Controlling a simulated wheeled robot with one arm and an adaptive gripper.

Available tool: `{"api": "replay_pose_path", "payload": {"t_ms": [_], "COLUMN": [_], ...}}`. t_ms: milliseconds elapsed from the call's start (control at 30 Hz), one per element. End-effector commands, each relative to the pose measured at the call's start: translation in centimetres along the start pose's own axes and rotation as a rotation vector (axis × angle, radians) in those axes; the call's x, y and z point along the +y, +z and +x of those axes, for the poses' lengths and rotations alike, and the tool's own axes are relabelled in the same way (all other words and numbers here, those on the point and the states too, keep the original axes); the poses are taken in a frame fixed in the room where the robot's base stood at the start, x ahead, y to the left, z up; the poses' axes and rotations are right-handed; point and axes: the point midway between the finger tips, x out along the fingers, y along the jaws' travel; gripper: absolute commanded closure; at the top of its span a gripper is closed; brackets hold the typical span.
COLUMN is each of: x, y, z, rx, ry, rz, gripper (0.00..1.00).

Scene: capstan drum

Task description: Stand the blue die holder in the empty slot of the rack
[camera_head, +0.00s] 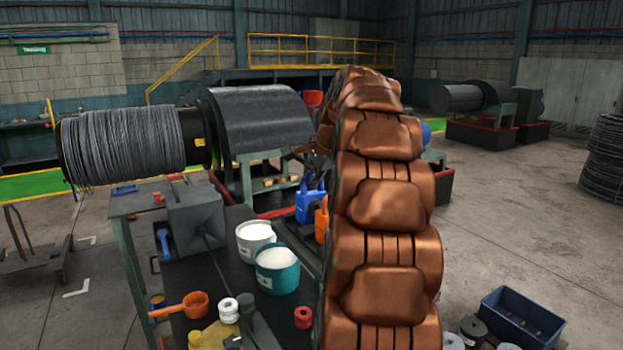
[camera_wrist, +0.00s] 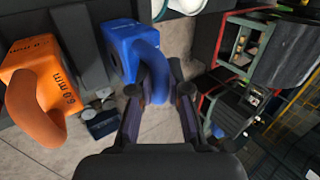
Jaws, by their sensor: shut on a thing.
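The blue die holder (camera_wrist: 125,42) is at the upper middle of the wrist view, with its rounded handle between my gripper's fingers (camera_wrist: 158,82). My gripper is shut on that handle. The blue holder also shows in the head view (camera_head: 308,204), just left of my arm. An orange die holder (camera_wrist: 30,88), marked 6.0 mm, is to its left in the wrist view; part of it shows in the head view (camera_head: 321,222). The dark rack (camera_wrist: 78,35) lies between the two holders in the wrist view. Its empty slot is not clear, and my arm hides much of this area in the head view.
On the dark bench stand a white tub (camera_head: 255,238), a teal tub (camera_head: 277,268), an orange ladle (camera_head: 185,305) and small spools. A wire-wound drum (camera_head: 125,147) stands behind. A blue crate (camera_head: 522,318) is at lower right; the floor beyond is open.

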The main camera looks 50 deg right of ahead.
Motion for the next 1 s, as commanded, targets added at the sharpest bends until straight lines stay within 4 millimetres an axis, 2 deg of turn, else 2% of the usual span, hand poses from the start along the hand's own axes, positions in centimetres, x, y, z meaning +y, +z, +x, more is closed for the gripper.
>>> {"api": "replay_pose_path", "payload": {"t_ms": [533, 567, 800, 1000], "x": [0.27, 0.26, 0.33, 0.37], "y": [0.01, 0.0, 0.02, 0.02], "z": [0.46, 0.44, 0.52, 0.57], "rx": [0.002, 0.002, 0.0, 0.0], "ry": [-0.005, -0.005, -0.002, -0.001], "rz": [-0.001, -0.001, 0.0, 0.0], "gripper": [1.0, 0.82, 0.57, 0.55]}}
